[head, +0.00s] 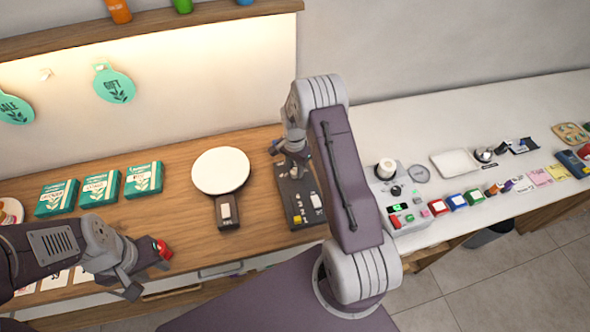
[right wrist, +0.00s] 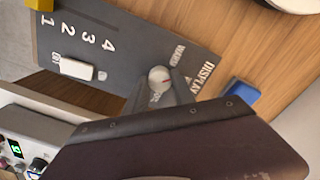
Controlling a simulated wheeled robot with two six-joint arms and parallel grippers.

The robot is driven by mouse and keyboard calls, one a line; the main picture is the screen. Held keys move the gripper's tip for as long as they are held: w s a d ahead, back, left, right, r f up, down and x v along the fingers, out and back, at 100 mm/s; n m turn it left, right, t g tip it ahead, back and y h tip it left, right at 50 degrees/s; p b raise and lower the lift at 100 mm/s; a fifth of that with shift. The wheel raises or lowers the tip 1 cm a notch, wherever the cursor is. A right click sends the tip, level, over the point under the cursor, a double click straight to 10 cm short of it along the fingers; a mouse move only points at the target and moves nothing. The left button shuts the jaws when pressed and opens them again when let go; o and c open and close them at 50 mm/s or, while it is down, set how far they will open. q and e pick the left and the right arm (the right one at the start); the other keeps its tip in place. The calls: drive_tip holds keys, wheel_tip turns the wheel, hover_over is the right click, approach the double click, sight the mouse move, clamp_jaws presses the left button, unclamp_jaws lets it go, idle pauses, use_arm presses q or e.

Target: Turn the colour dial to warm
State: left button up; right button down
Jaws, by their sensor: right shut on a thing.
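The colour dial (right wrist: 160,78) is a small white round knob on a dark control panel (right wrist: 125,40), seen in the right wrist view. The word WARM is printed beside the dial, and DISPLAY stands near the panel's end. My right gripper (right wrist: 163,88) is shut on the dial, with a finger at each side. In the head view my right gripper (head: 292,160) is over the far end of the panel (head: 297,200). My left gripper (head: 148,270) is open at the lower left, away from the panel.
A round white disc on a dark stand (head: 221,172) is left of the panel. Several green boxes (head: 101,187) stand further left. A red thing (head: 163,250) is by my left gripper. The white counter (head: 460,115) at right holds a device (head: 400,205) and small coloured items.

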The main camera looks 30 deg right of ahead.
sight(295, 170)
drive_tip(key=shift+n, duration=1.5)
drive_tip(key=c, duration=1.1)
unclamp_jaws()
drive_tip(key=shift+o, duration=0.2)
wheel_tip(295, 170, up, 9)
drive_tip(key=b, duration=0.2)
